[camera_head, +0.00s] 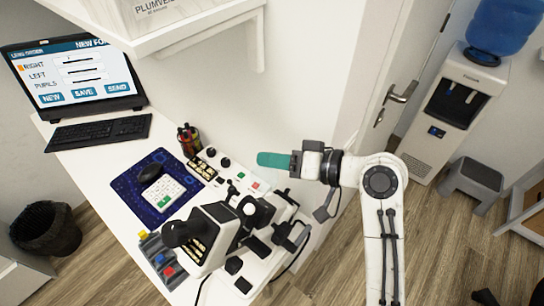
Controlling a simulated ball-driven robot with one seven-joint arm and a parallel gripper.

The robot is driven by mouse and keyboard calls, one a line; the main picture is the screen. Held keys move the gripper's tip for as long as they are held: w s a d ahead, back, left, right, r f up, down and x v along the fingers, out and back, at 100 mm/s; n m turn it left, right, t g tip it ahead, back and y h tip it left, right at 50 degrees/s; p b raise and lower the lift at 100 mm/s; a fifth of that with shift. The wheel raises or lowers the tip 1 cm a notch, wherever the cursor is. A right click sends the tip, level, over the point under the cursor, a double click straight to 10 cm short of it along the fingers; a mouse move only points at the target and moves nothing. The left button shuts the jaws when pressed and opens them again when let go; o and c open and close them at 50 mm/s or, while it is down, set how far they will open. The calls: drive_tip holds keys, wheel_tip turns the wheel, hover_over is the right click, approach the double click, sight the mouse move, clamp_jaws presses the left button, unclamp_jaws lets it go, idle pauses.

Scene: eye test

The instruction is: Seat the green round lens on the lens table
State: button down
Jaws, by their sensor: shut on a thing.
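My gripper (280,160) is raised in the middle of the view, pointing left, above and beyond the right end of the desk. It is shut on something. A flat teal-green piece (270,159) with a rounded left end sticks out of it. It fits the green lens in colour, but its round outline does not show clearly, so I cannot tell how much of it is lens and how much is finger. A black and white eyepiece instrument (211,236) stands on the desk below and to the left. I cannot clearly make out its lens table. The gripper is apart from it.
A shelf (185,25) overhangs the back. A water dispenser (455,110) and stool (473,179) stand right.

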sight(263, 182)
drive_tip(key=shift+s+a+f+b, duration=0.35)
drive_tip(key=shift+s+f+b, duration=0.15)
drive_tip(key=shift+f, duration=0.25)
drive_tip(key=shift+s+a+f+b, duration=0.4)
drive_tip(key=shift+f+b, duration=0.15)
drive_tip(key=shift+f, duration=0.2)
drive_tip(key=shift+s+a+f+b, duration=0.3)
drive_tip(key=shift+s+f+b, duration=0.2)
drive_tip(key=shift+f, duration=0.25)
drive_tip(key=shift+s+a+f+b, duration=0.2)
drive_tip(key=shift+s+a+f, duration=0.15)
drive_tip(key=shift+f, duration=0.2)
drive_tip(key=shift+s+a+f+b, duration=0.2)
drive_tip(key=shift+s+f, duration=0.15)
drive_tip(key=shift+f, duration=0.2)
drive_tip(key=shift+s+a+f+b, duration=0.2)
drive_tip(key=shift+s+a+f, duration=0.15)
drive_tip(key=shift+f, duration=0.2)
drive_tip(key=shift+s+d, duration=0.1)
drive_tip(key=shift+d, duration=0.15)
drive_tip(key=shift+s+a+f, duration=0.15)
drive_tip(key=shift+s+f, duration=0.05)
drive_tip(key=shift+f, duration=0.2)
